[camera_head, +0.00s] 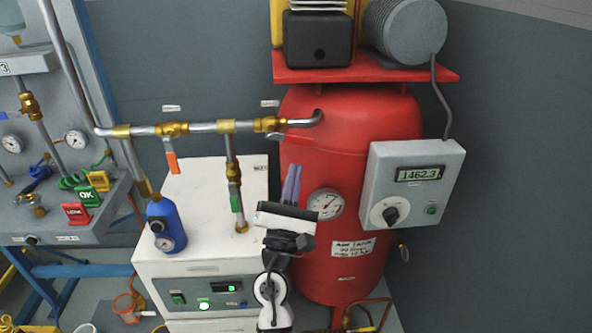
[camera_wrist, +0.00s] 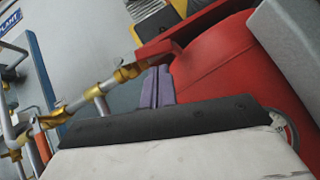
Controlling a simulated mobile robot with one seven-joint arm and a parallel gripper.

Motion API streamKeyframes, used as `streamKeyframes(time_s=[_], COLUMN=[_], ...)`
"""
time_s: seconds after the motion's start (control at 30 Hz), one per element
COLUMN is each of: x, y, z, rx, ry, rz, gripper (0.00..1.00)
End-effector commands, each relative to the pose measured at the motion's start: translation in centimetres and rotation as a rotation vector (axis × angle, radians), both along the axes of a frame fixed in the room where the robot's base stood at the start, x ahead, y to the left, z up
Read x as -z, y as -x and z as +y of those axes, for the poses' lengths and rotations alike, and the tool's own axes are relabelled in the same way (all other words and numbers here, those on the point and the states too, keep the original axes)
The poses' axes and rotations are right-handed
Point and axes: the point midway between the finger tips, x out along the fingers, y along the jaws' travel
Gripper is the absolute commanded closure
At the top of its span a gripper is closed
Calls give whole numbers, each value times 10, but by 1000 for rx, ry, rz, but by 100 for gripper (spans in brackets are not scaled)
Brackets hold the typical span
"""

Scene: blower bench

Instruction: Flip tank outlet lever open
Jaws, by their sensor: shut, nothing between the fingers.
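A brass valve (camera_head: 268,124) sits on this pipe beside the tank. Its red lever (camera_head: 294,138) appears to lie roughly along the pipe, though it blends with the red tank. My gripper (camera_head: 291,183) points up in front of the tank, below the lever and apart from it. Its purple fingers are together and empty. In the wrist view the fingers (camera_wrist: 157,88) are also together, with the brass-fitted pipe (camera_wrist: 75,103) to their left.
A second brass valve (camera_head: 172,128) has an orange lever hanging down. A vertical branch carries a green-handled valve (camera_head: 236,202) above the white cabinet (camera_head: 190,185). A blue filter (camera_head: 166,225) hangs at left. A grey control box (camera_head: 415,185) and a gauge (camera_head: 326,204) flank my gripper's right side.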

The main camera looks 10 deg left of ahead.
Motion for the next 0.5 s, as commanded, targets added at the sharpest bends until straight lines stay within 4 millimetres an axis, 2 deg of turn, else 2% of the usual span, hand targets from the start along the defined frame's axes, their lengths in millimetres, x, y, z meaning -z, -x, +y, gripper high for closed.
streamKeyframes(time_s=[0.03, 0.13, 0.3, 0.5], x=[13, 22, 28, 27], y=[7, 19, 29, 31], z=[1, 1, 2, 2], rx=[-2, -2, -1, -1], ry=[-1, 0, 0, 1], rz=[3, 1, 0, -2], gripper=[100, 100, 100, 100])
